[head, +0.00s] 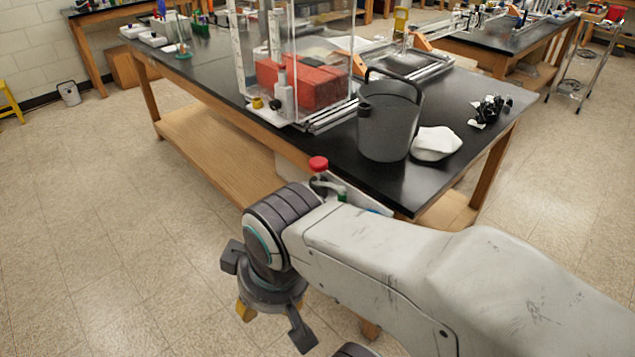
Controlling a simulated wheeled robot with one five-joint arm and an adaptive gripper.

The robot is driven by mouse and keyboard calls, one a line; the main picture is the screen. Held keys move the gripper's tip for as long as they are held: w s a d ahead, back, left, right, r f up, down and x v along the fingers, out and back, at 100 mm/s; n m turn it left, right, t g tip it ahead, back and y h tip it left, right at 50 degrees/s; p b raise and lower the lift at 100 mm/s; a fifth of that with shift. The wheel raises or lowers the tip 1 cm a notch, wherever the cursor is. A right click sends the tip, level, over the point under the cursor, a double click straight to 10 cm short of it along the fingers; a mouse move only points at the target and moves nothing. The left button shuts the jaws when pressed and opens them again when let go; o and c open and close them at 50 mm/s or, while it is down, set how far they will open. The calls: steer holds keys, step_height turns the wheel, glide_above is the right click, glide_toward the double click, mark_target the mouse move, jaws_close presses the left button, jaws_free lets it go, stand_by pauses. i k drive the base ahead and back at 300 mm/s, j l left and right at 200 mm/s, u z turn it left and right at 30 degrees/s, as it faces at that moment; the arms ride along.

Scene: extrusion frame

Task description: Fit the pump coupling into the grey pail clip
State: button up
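A dark grey pail (386,128) with a raised handle stands upright near the front corner of the black-topped bench. A small dark tab (364,106) shows on its left side below the rim; I cannot tell whether it is the clip. I cannot pick out the pump coupling for sure. My gripper (266,300) hangs low over the floor, left of and below the bench corner, well apart from the pail. Its dark fingers are spread wide. A small yellow piece (245,310) shows below it; I cannot tell whether it is part of the gripper.
A crumpled white cloth (437,142) lies right of the pail, with black parts (491,110) beyond. A clear-walled case with a red block (300,88) stands to the left. A red-capped item (318,164) shows at the bench edge, partly behind my arm.

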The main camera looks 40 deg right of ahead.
mark_target(388, 111)
steer(key=z, duration=1.4)
